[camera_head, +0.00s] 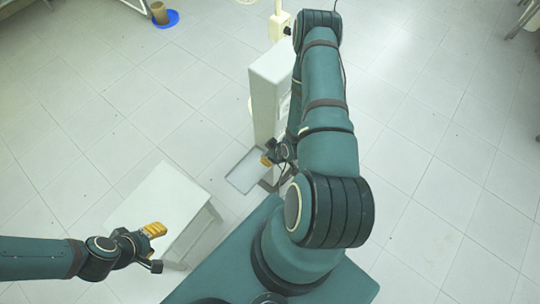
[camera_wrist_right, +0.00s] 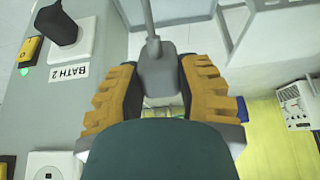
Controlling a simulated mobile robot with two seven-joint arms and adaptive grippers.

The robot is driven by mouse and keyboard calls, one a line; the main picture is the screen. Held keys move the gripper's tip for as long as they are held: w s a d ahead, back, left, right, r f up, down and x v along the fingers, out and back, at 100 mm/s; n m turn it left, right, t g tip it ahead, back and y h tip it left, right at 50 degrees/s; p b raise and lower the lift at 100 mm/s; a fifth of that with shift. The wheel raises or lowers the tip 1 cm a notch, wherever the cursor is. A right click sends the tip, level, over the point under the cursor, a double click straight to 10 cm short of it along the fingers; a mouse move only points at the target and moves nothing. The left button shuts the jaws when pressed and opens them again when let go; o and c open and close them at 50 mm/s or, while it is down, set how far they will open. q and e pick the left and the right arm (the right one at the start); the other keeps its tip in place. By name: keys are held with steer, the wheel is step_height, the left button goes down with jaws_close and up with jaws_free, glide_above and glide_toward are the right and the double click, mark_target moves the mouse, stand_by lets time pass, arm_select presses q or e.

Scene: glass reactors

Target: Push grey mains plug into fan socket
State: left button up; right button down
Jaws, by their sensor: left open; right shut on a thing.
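In the right wrist view, a grey mains plug (camera_wrist_right: 157,78) with a grey cable running up from it sits between the orange-padded fingers of my right gripper (camera_wrist_right: 160,95), which is shut on it. At the lower left is a white socket (camera_wrist_right: 47,166) on a grey panel, partly cut off by the frame; no label on it is readable, so I cannot tell if it is the fan socket. The plug is apart from it. In the head view my right gripper (camera_head: 268,160) is small beside a pale column. My left gripper (camera_head: 152,231) is open and empty.
A black plug (camera_wrist_right: 56,26) sits in a white socket marked BATH 2, upside down in the wrist view, beside an orange switch (camera_wrist_right: 29,50). The pale column (camera_head: 266,100) stands beside my right arm. A white cabinet (camera_head: 165,205) is near my left gripper.

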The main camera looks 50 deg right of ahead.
steer(key=s+d+r+t+b, duration=0.2)
steer(key=s+d+r+t, duration=0.1)
steer(key=d+r+t, duration=0.2)
steer(key=shift+d+t+b, duration=0.3)
steer(key=shift+d, duration=0.85)
steer(key=s+d+r+t+b, duration=0.1)
steer(key=d+r+t+b, duration=0.3)
steer(key=d, duration=0.3)
steer(key=shift+s+d+r+t+y+b, duration=0.2)
steer(key=shift+s+t+y+b, duration=0.15)
steer(key=shift+t+b, duration=0.45)
